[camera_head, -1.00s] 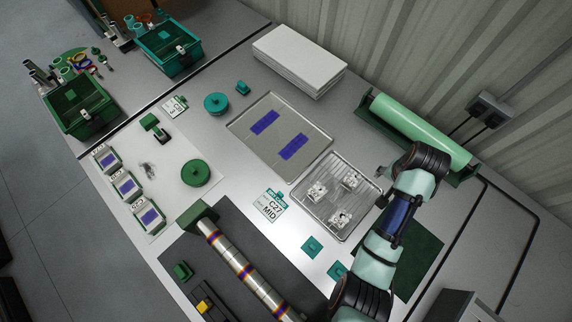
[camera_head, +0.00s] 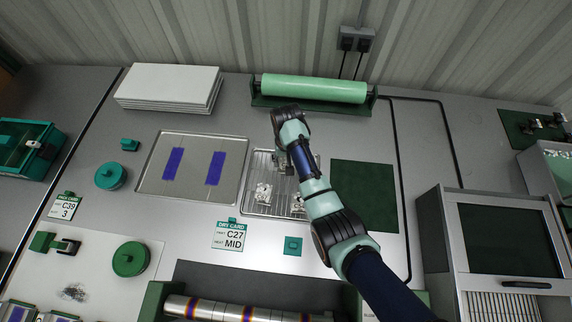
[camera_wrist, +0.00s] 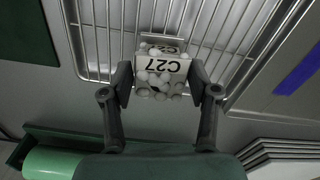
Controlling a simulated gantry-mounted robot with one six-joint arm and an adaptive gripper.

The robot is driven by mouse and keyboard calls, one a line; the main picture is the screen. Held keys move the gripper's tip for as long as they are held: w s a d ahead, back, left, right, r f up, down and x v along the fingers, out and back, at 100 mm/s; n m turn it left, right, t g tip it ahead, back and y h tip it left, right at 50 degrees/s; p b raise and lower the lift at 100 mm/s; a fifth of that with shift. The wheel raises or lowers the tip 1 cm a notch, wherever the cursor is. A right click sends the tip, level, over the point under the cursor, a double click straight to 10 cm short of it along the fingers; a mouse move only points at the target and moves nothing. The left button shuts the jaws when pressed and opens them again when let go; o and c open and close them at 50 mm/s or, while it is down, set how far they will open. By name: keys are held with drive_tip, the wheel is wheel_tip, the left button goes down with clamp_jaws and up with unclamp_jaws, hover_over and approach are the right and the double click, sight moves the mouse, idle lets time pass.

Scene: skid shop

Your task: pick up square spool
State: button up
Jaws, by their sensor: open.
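A white, square, knobbly block marked C27 (camera_wrist: 160,72) sits on the wire rack (camera_wrist: 88,45) in the wrist view; I take it as the square spool, though its shape is not clear. My gripper (camera_wrist: 161,82) is open, with one finger on each side of the block. Whether the fingers touch it I cannot tell.
A metal tray with blue strips (camera_head: 191,192) lies left of the rack. A dark green mat (camera_head: 363,195) lies to its right. A pale green roll (camera_head: 313,88) stands behind. The C27 MID card (camera_head: 229,236) and a teal square piece (camera_head: 293,246) are in front.

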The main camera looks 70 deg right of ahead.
wheel_tip(320, 180, down, 2)
drive_tip(key=shift+f, duration=0.1)
drive_tip(key=c, duration=1.1)
wheel_tip(320, 180, up, 20)
drive_tip(key=p, duration=0.9)
clamp_jaws()
